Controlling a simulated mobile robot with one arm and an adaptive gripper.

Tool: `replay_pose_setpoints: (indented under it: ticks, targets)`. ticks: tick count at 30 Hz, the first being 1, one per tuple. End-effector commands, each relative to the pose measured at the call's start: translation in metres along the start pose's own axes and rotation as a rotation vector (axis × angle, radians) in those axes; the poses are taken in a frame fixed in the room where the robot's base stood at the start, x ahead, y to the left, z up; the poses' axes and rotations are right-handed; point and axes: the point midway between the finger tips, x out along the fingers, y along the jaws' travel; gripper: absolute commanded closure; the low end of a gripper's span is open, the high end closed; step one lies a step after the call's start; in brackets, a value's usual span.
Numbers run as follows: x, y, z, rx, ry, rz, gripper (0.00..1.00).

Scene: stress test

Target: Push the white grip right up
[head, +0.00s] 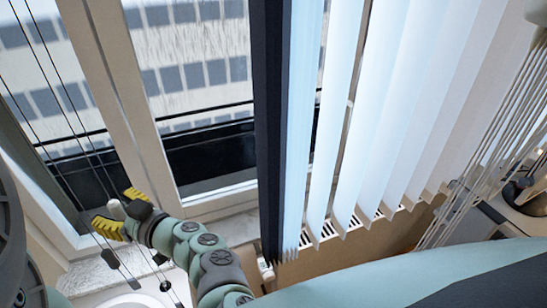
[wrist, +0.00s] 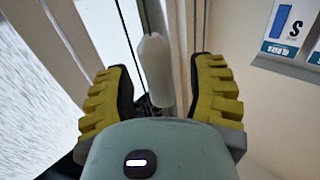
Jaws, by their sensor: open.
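The white grip (wrist: 155,75) is a pale, rounded, elongated piece in line with a thin upright cord or rod. In the wrist view it is upright between the two yellow ribbed fingers of my gripper (wrist: 162,88), with a visible gap on each side. My gripper is open around it. In the head view my gripper (head: 118,209) is at the lower left by the window, and a small part of the white grip (head: 116,209) shows between the fingers.
Several thin dark cords (head: 62,112) run past my gripper, with a dark hanging piece (head: 110,258) below. The window frame (head: 128,110) is close behind. Pale vertical blind slats (head: 345,130) hang to the right.

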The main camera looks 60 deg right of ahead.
Motion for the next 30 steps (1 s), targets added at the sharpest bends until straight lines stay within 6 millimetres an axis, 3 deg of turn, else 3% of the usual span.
replay_pose_setpoints:
  ticks: [4,21,30]
  targets:
    - [0.0002,-0.0003,0.0,0.0,0.001,-0.001,0.42]
    - [-0.0002,0.0001,-0.0003,0.0,0.001,0.0,1.0]
    - [0.0007,0.0003,-0.0011,0.0,0.002,0.0,1.0]
